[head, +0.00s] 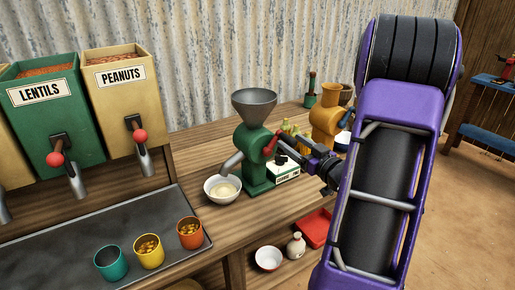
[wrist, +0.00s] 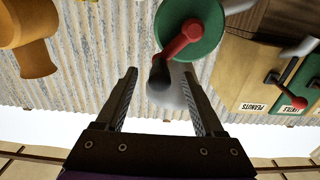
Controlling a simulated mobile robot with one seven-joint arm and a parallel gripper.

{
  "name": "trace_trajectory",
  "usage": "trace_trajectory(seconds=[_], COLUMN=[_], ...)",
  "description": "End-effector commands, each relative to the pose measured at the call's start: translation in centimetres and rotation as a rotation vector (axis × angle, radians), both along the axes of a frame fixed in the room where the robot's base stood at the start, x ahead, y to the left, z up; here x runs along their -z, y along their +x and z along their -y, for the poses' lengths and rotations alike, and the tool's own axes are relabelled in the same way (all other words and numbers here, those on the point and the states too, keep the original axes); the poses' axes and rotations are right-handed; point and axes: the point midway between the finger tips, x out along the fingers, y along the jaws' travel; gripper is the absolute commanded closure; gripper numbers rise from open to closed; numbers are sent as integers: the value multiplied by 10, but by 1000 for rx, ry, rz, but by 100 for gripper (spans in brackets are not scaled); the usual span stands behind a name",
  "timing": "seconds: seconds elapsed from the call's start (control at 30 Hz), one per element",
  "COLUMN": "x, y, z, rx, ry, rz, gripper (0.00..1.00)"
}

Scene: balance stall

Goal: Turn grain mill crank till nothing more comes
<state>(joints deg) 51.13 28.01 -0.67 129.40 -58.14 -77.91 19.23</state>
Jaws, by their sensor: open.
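The green grain mill (head: 254,158) stands on the wooden counter, with a grey funnel hopper (head: 254,102) on top and a grey spout on its left. A white bowl (head: 223,189) under the spout holds some pale meal. The mill's red crank (wrist: 184,38) shows in the wrist view, with its dark handle (wrist: 160,86) lying between the tips of my gripper (wrist: 160,100). The gripper is open, with a finger on each side of the handle and gaps visible. In the head view my gripper (head: 293,157) is at the mill's right side.
A white box (head: 286,171) sits beside the green mill. Lentil (head: 50,95) and peanut (head: 125,90) dispensers stand left, above a dark tray (head: 65,245) with several cups. A red tray (head: 315,229) lies lower right.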

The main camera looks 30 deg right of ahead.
Motion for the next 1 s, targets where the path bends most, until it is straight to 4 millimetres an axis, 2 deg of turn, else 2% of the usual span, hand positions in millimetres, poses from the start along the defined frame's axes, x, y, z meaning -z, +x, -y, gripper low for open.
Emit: trace_trajectory(seconds=[0.6,1.0], x=[0,0], y=[-59,-61], z=[5,5], rx=[1,0], ry=[0,0], rz=[0,0], gripper=[30,30])
